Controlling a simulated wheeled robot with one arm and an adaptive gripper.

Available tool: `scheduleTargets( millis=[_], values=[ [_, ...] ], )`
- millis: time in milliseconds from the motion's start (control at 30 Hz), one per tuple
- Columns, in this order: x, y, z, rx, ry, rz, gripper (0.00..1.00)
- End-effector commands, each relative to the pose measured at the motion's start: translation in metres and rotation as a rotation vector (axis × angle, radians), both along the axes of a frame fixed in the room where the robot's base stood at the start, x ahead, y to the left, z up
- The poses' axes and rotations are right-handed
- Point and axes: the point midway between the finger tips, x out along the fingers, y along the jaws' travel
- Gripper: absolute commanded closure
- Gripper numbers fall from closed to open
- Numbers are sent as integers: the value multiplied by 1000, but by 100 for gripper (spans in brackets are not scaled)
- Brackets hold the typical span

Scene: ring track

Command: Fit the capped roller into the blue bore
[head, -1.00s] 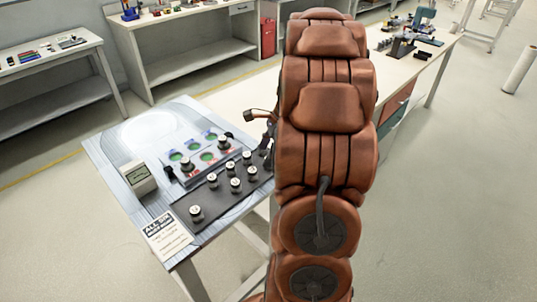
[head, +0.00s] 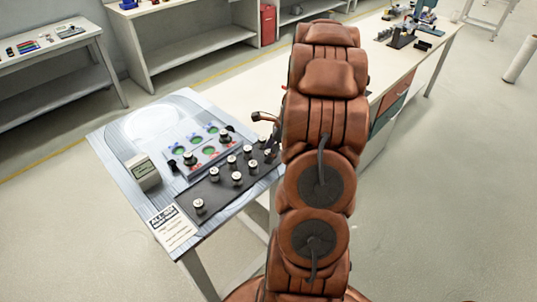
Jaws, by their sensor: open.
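Several grey rollers with pale caps stand upright on a dark mat (head: 185,203) along the table's front; one is the front-left roller (head: 198,206). I cannot tell which is the task's capped roller. Behind the mat lies a pale plate (head: 176,144) with green-looking round openings. Blue marks show by its back row (head: 194,141) and red marks by its front row. Two rollers (head: 190,159) (head: 225,136) stand on the plate. My gripper (head: 266,121) is open, at the table's right side beside the plate, mostly hidden behind my arm. I see nothing held in it.
A small grey box with a display (head: 144,172) stands left of the plate. A printed sign (head: 173,226) is at the table's front-left corner. A long bench (head: 385,85) runs behind and to the right. Other workbenches stand at the back.

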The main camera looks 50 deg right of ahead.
Motion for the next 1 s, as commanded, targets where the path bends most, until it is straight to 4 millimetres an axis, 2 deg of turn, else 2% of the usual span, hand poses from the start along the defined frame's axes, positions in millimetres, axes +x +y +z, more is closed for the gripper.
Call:
scheduleTargets(
  millis=[133,367,900,1000],
  values=[
    [3,3,-10,0,0,1,35],
    [3,3,-11,-2,-1,0,37],
    [3,3,-11,-1,-1,0,93],
    [3,3,-11,-1,-1,0,100]
  ],
)
